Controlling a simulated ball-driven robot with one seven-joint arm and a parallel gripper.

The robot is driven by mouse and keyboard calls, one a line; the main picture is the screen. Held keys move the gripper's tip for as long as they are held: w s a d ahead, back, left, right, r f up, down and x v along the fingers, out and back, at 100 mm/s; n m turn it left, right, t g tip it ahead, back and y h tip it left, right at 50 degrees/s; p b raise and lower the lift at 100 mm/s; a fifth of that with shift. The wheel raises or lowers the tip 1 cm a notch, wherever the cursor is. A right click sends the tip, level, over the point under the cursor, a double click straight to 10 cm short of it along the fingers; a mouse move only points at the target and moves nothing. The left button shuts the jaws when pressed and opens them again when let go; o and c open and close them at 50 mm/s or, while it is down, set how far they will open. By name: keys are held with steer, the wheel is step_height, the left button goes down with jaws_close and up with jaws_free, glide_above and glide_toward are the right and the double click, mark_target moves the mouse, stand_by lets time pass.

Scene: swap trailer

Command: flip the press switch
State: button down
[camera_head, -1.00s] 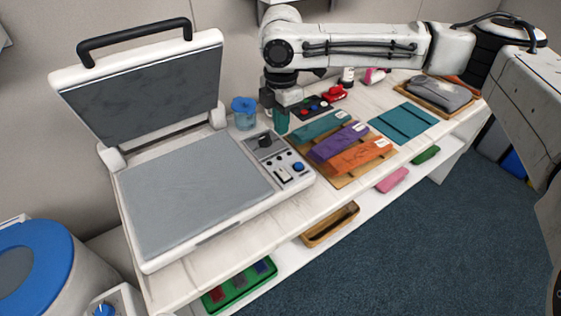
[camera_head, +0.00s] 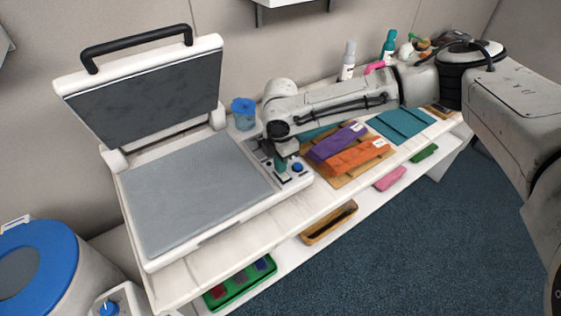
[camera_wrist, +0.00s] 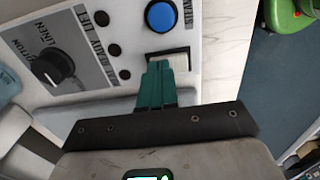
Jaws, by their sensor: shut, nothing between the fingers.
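The press (camera_head: 190,180) stands with its lid raised at the left of the table. Its control panel shows in the wrist view, with a cream rocker switch (camera_wrist: 181,62) in a dark frame. My gripper (camera_wrist: 160,64) has teal fingers closed together with nothing between them. Its tips are at the switch and cover its left part. I cannot tell whether they touch it or which way the switch is tipped. In the head view my gripper (camera_head: 281,168) points down over the panel, beside the blue button (camera_head: 297,167), and hides much of the switch.
A blue button (camera_wrist: 161,16), small dark lights (camera_wrist: 114,50) and a black knob (camera_wrist: 52,68) lie near the switch. A blue cup (camera_head: 243,114) stands behind the panel. Purple cloth (camera_head: 337,143) and orange cloth (camera_head: 356,157) lie to the right.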

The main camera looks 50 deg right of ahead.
steer(key=shift+f, duration=0.15)
stand_by(0.4)
steer(key=shift+s+a+r+p, duration=0.2)
steer(key=shift+s+p, duration=0.5)
steer(key=shift+p, duration=0.05)
